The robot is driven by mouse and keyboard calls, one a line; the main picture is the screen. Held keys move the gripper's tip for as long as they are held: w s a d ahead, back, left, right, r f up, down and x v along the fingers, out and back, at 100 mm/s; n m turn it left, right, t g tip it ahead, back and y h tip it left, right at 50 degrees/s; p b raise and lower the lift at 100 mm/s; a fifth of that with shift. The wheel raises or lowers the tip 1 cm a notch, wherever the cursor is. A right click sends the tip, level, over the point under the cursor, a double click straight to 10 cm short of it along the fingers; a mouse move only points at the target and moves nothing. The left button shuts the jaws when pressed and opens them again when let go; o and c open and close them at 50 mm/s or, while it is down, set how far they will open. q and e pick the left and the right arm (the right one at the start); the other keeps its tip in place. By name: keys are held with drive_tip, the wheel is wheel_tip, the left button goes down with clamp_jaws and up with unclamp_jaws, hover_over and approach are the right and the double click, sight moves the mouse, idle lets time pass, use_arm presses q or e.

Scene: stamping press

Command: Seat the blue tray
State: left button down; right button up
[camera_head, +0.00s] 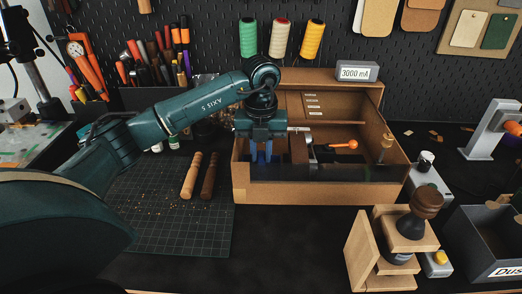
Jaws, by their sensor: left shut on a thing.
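My left gripper (261,158) reaches down into the left part of an open wooden box, the press housing (318,197). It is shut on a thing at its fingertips. Blue shows at and between the fingers, which I take as the blue tray, but its outline is mostly hidden by the gripper and the dark see-through front panel (335,174). I cannot tell whether the tray touches the box floor. A metal bar and dark press parts stand right beside the gripper. A lever with an orange knob (346,144) lies inside, to the right. My right gripper is not in view.
Two wooden handles (191,175) lie on the green cutting mat (165,228) to the left. A wooden stand with a stamp (405,230) and a grey bin (485,240) stand at right front. A "3000 mA" display (357,72) sits on top. The dark table in front is clear.

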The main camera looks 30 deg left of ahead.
sight(261, 157)
use_arm(q)
drive_tip(key=shift+f+b, duration=0.8)
drive_tip(key=shift+f, duration=0.65)
drive_tip(key=c, duration=0.9)
unclamp_jaws()
drive_tip(key=shift+r, duration=0.1)
wheel_tip(261, 157, up, 8)
drive_tip(key=p, duration=0.6)
